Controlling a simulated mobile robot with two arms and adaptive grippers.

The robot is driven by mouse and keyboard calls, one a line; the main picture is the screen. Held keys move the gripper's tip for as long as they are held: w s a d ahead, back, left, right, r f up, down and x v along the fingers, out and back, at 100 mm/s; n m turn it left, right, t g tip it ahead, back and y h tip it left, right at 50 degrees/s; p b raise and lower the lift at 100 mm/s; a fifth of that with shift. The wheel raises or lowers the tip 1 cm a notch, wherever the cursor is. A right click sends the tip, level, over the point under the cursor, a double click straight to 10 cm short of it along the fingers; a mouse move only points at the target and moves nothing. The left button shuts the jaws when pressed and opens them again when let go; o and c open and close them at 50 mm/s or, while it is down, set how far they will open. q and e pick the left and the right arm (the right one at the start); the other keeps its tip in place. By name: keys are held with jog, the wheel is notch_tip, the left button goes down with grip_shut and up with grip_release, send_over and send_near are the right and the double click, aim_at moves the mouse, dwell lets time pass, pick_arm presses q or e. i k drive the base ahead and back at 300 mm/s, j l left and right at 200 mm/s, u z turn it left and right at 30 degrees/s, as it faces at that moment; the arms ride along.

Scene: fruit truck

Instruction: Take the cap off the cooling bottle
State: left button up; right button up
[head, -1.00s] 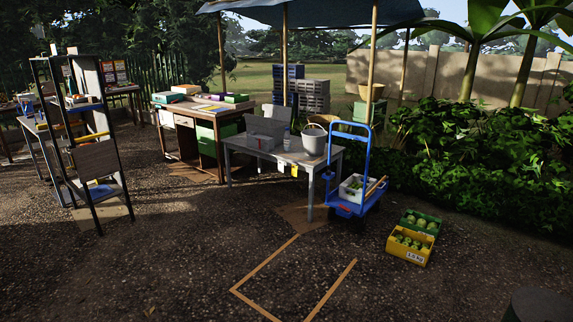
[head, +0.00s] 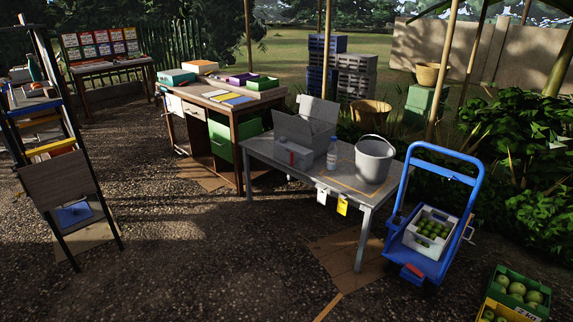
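A small clear bottle (head: 332,153) with a bluish band stands upright on the grey table (head: 262,150), between a grey box and a grey bucket. It may be the cooling bottle; its cap is too small to make out. Neither of my grippers shows in the head view. The table is a few steps ahead of me.
An open grey box (head: 305,138) and a bucket (head: 374,159) flank the bottle. A blue hand truck (head: 436,222) with a crate of green fruit stands right of the table. A black shelf rack (head: 62,180) stands left. The gravel ground (head: 190,265) in front is clear.

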aim_at(332, 156)
jog(key=i+j+z, duration=0.15)
jog(key=i, duration=0.35)
jog(key=i+j+z, duration=0.15)
jog(key=i, duration=0.4)
jog(key=i+j+z, duration=0.2)
jog(key=i, duration=0.3)
jog(key=i+j+z, duration=0.15)
jog(key=i, duration=0.3)
jog(key=j, duration=0.1)
